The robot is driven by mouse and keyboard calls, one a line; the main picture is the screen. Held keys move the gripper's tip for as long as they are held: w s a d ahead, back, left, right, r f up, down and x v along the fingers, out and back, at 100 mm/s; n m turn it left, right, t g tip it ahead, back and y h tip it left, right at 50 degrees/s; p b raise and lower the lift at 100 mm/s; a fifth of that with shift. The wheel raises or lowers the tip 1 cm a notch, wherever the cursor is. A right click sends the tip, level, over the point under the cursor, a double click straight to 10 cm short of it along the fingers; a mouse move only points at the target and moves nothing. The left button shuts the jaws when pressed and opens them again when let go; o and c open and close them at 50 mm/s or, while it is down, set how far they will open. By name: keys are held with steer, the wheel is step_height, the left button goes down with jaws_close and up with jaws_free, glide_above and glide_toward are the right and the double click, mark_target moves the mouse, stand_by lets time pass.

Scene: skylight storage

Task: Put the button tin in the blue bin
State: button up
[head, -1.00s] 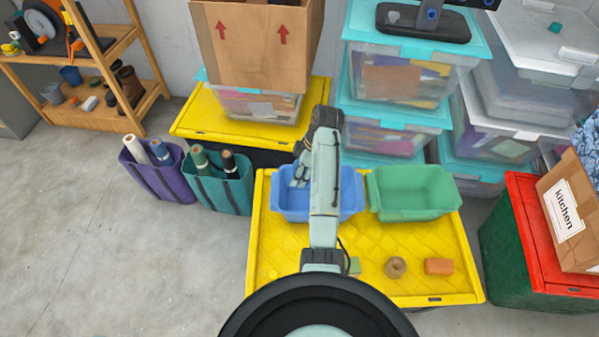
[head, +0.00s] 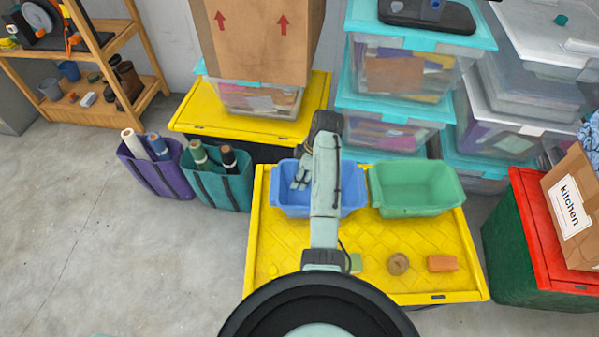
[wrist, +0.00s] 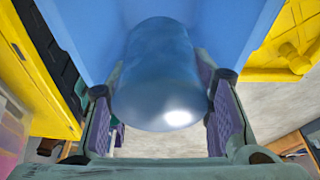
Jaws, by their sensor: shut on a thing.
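The button tin (wrist: 158,75) is a dark blue, shiny cylinder in the middle of the wrist view. My gripper (wrist: 160,90) is shut on it, with a purple pad on each side. The blue bin (head: 352,198) stands on the yellow lid, and its blue wall (wrist: 245,30) fills the top of the wrist view behind the tin. In the head view my gripper (head: 300,176) is at the left part of the blue bin, over or inside its opening. I cannot tell if the tin touches the bin. The tin cannot be made out in the head view.
A green bin (head: 415,206) stands just right of the blue bin. On the yellow lid (head: 290,255) in front are a green block (head: 355,263), a brown ring-shaped thing (head: 398,264) and an orange block (head: 442,263). A cardboard box (head: 262,45) and stacked clear tubs (head: 395,135) stand behind.

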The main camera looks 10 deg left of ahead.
steer(key=shift+f+b, duration=3.35)
steer(key=shift+f, duration=2.45)
steer(key=shift+f, duration=0.6)
steer(key=o, duration=1.5)
steer(key=shift+c, duration=0.2)
steer(key=shift+r+p, duration=3.75)
steer(key=shift+r, duration=0.75)
